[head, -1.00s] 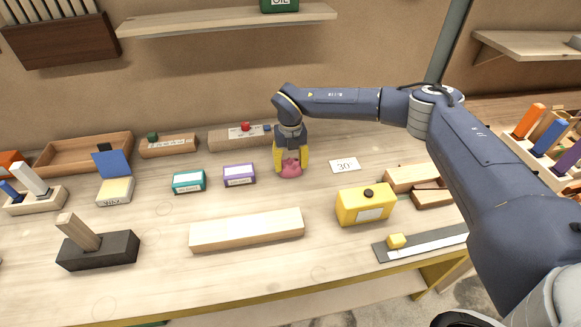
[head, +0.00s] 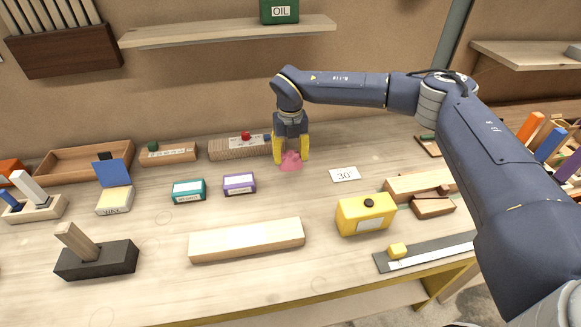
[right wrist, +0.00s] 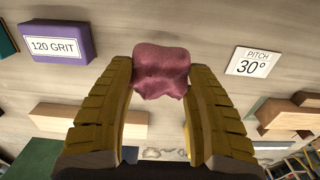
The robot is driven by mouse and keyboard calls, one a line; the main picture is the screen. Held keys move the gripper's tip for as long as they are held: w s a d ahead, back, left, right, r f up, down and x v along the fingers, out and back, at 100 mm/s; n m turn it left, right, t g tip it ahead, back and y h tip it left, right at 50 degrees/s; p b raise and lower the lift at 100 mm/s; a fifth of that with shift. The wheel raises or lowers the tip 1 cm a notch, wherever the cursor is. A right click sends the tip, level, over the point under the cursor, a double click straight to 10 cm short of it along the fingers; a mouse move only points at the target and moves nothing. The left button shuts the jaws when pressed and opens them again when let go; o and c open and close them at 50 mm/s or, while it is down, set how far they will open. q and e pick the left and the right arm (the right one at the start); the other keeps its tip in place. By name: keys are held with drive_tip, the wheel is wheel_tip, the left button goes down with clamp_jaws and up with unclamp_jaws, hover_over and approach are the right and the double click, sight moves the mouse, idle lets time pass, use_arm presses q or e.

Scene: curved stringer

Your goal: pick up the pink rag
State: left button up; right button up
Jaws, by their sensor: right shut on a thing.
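The pink rag (head: 291,161) is crumpled between the yellow fingers of my right gripper (head: 291,156), toward the back middle of the bench. In the right wrist view the rag (right wrist: 161,72) sits between the two fingertips of the right gripper (right wrist: 160,85), bunched up with its lower edge hanging loose. The right gripper is shut on the rag and appears to hold it above the bench top. My left gripper is in neither view.
A purple box (head: 239,184) and teal box (head: 189,190) stand left of the rag. A "30°" card (head: 344,174) lies to its right. A pale wooden beam (head: 246,240) and yellow box (head: 365,214) are nearer the front. A wooden block (head: 238,147) is behind left.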

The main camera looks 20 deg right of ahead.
sight(290, 153)
wheel_tip(290, 153, up, 12)
drive_tip(key=shift+r, duration=0.2)
idle(0.4)
drive_tip(key=o, duration=0.5)
drive_tip(key=c, duration=0.5)
